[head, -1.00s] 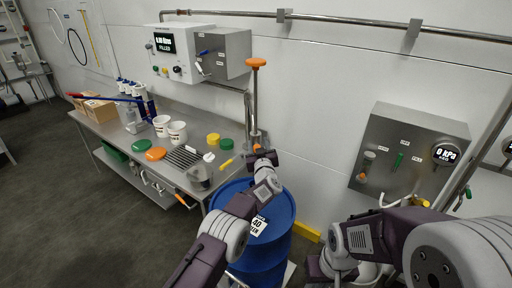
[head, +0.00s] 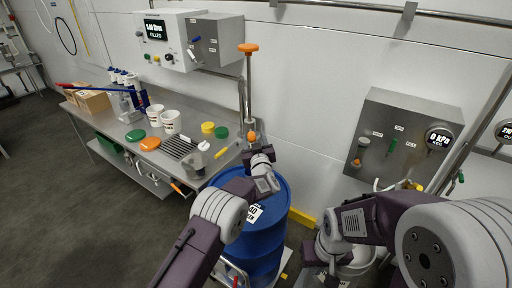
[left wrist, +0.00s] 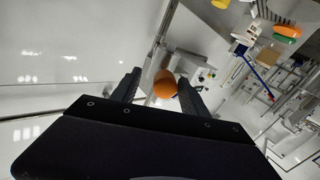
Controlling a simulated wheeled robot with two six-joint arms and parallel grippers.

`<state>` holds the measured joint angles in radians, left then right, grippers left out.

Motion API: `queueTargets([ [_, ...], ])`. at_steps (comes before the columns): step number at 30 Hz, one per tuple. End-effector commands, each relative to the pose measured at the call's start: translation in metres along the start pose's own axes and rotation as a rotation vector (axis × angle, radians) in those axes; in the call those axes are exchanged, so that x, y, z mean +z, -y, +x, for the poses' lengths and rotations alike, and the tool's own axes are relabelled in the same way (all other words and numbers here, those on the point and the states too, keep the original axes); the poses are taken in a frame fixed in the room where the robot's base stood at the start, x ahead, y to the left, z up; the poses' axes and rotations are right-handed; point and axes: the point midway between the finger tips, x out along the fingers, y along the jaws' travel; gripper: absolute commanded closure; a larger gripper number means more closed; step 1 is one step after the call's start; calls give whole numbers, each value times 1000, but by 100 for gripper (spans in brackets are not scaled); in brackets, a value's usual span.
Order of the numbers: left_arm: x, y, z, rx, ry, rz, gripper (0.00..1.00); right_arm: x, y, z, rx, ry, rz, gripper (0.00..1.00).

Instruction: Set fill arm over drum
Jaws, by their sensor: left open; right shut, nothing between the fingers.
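The fill arm is a thin upright metal pipe (head: 248,85) with an orange cap (head: 248,48) on top and an orange ball knob (head: 252,136) low down. The blue drum (head: 262,235) stands in front of it with a white label. My left gripper (head: 257,150) is over the drum's far edge, just below the knob. In the left wrist view the orange ball (left wrist: 165,85) shows between the open fingers (left wrist: 158,88); I cannot tell if they touch it. My right gripper (head: 322,278) is low at the right of the drum, mostly hidden, shut and empty.
A control box (head: 178,38) and a gauge panel (head: 375,120) are on the wall. A white bucket (head: 358,262) stands right of the drum.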

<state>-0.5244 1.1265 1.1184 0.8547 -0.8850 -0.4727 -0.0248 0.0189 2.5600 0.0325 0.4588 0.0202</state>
Motion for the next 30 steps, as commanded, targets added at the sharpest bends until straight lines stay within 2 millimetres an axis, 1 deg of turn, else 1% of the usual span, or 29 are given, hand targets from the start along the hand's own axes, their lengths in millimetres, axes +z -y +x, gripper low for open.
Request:
queueTargets([
  [5, 2, 0, -25, 2, -1, -1, 48, 2, 0, 14, 0, 0, 0, 100],
  [6, 5, 0, -30, 2, -1, -2, 48, 2, 0, 21, 0, 0, 0, 100],
  [9, 7, 0, -36, 3, -3, -4, 48, 4, -1, 39, 0, 0, 0, 100],
  [12, 5, 0, -42, 2, -3, -3, 48, 5, -1, 50, 0, 0, 0, 100],
  [15, 3, 0, -47, 2, -2, -2, 48, 6, -1, 56, 0, 0, 0, 100],
  [27, -2, 1, -49, 4, 4, -1, 48, 6, -1, 55, 0, 0, 0, 100],
  [29, -4, 6, -48, 23, 41, 6, 48, 5, -1, 52, 0, 0, 0, 100],
  [30, -6, 15, -49, 48, 96, 16, 48, 5, -1, 47, 0, 0, 0, 100],
])
